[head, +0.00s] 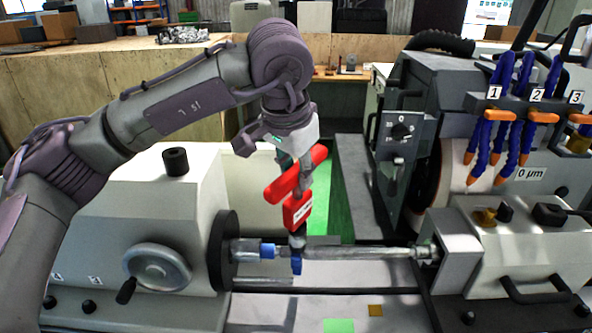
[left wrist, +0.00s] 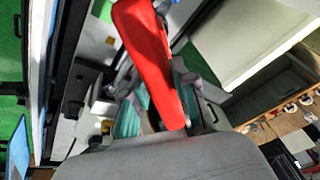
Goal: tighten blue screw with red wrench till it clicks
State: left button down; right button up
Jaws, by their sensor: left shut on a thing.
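The red wrench (head: 297,210) stands nearly upright over the workpiece shaft, with a red cross handle (head: 284,185) tilted up to the right. My left gripper (head: 303,172) is shut on the wrench at its upper part, from above. In the left wrist view the red wrench (left wrist: 150,55) runs between the fingers. The wrench's dark lower end (head: 297,241) is at the shaft, directly above a blue part (head: 297,264), which looks like the blue screw or its clamp. I cannot tell whether the wrench's tip is seated. My right gripper is not in view.
The metal shaft (head: 360,253) spans between the left headstock with its handwheel (head: 157,267) and the right tailstock (head: 455,252). Blue coolant hoses (head: 497,115) hang at right by the grinding wheel.

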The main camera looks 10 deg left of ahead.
pick_arm(q)
jog(key=shift+f+n, duration=0.25)
jog(key=shift+n, duration=0.05)
jog(key=shift+r, duration=0.1)
jog(key=shift+w+r+p, duration=0.15)
jog(key=shift+r+p, duration=0.35)
jog(key=shift+r, duration=0.35)
jog(key=shift+p+v, duration=0.45)
jog(key=shift+v, duration=0.5)
jog(key=shift+p+v, duration=0.5)
jog(key=shift+v, duration=0.4)
jog(key=shift+d+r, duration=0.1)
jog(key=shift+d, duration=0.05)
